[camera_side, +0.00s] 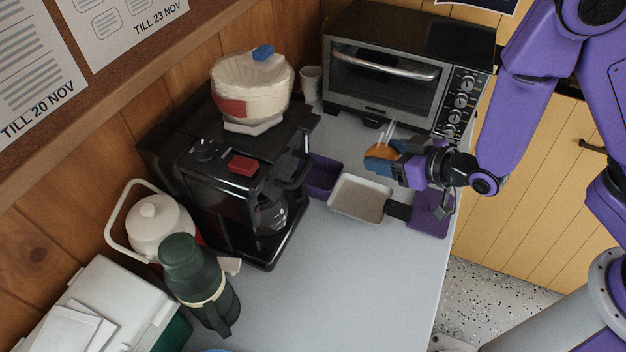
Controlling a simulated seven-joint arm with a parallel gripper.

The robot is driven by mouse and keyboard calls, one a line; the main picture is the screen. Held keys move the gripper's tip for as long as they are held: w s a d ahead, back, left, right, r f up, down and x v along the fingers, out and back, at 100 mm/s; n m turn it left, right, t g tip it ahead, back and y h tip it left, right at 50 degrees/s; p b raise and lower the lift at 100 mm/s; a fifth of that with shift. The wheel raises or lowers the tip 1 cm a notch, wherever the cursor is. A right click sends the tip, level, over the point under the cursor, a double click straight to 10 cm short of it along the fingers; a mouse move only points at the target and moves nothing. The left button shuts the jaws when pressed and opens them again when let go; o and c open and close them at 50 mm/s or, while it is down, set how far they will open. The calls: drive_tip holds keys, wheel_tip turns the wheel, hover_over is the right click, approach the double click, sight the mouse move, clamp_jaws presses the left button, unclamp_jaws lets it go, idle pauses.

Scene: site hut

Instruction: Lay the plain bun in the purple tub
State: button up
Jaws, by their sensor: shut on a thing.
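An orange-brown bun (379,152) is held in my gripper (386,158), whose blue fingers are shut on it. The fingers partly cover the bun, so its full shape and top are hard to see. My gripper holds it in front of the toaster oven, above and to the right of the cream tray. The purple tub (322,178) stands on the counter left of the cream tray, next to the coffee maker, which hides part of it. The visible part of its inside looks empty.
A cream tray (358,213) with a dark handle-like piece lies beside a purple flat object (431,214) near the counter's right edge. A coffee maker (190,160), toaster oven (385,80), paper cup (311,82), green flask (190,270) and white jug (155,225) stand around. The front counter is clear.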

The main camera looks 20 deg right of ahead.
drive_tip(key=shift+w+a+f, duration=1.2)
drive_tip(key=shift+w+f, duration=0.8)
drive_tip(key=shift+f, duration=0.05)
drive_tip(key=shift+w+a+f, duration=1.15)
drive_tip(key=shift+w+f, duration=0.85)
drive_tip(key=shift+f, duration=0.1)
drive_tip(key=shift+w+a+f, duration=1.2)
drive_tip(key=shift+w+f, duration=0.8)
drive_tip(key=shift+f, duration=0.4)
drive_tip(key=shift+f, duration=0.6)
drive_tip(key=o, duration=1.1)
drive_tip(key=shift+s, duration=0.1)
drive_tip(key=shift+c, duration=0.2)
drive_tip(key=shift+r, duration=0.15)
drive_tip(key=v, duration=1.2)
drive_tip(key=shift+r, duration=0.5)
